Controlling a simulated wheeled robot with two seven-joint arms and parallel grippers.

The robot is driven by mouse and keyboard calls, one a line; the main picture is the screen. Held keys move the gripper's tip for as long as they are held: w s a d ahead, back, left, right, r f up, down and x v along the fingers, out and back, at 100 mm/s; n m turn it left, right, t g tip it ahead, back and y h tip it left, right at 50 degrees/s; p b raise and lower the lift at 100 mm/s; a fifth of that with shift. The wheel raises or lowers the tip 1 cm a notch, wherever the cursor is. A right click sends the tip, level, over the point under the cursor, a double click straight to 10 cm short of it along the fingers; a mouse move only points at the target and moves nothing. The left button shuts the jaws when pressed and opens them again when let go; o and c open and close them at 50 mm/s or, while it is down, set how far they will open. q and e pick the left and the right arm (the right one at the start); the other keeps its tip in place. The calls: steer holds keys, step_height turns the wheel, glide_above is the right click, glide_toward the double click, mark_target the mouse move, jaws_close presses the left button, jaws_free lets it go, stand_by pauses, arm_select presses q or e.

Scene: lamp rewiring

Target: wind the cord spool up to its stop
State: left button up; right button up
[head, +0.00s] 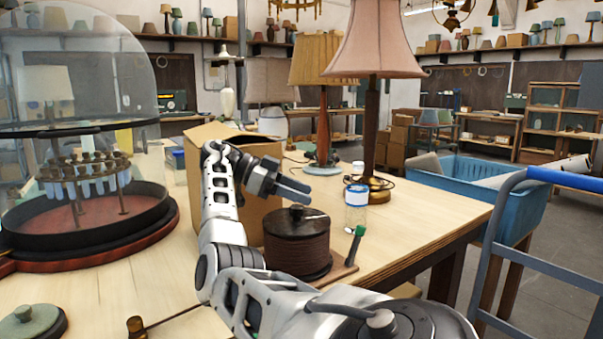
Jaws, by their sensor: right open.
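The cord spool (297,252) stands upright on a small wooden base (345,268) near the table's front edge. Brown cord is wound around it, and its dark top has a round knob and a thin light rod. A green-topped handle (355,240) stands at its right side. Whether it joins the spool, I cannot tell. My right gripper (296,190) is open, with nothing seen between its fingers. It hangs just above and behind the spool's top in the picture, apart from the knob. My right forearm hides part of the table left of the spool. My left gripper is out of view.
An open cardboard box (262,215) stands behind my arm. A small jar (356,205) and a pink-shaded lamp (372,110) stand behind the spool. A glass dome (70,70) over a round base fills the left. A blue bin (470,190) is beyond the table's right edge.

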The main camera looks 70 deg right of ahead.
steer(key=s+a+r, duration=0.4)
steer(key=a+r, duration=0.4)
steer(key=a, duration=0.3)
steer(key=shift+s+a+b, duration=0.2)
steer(key=shift+s+b, duration=0.15)
steer(key=shift+b, duration=0.1)
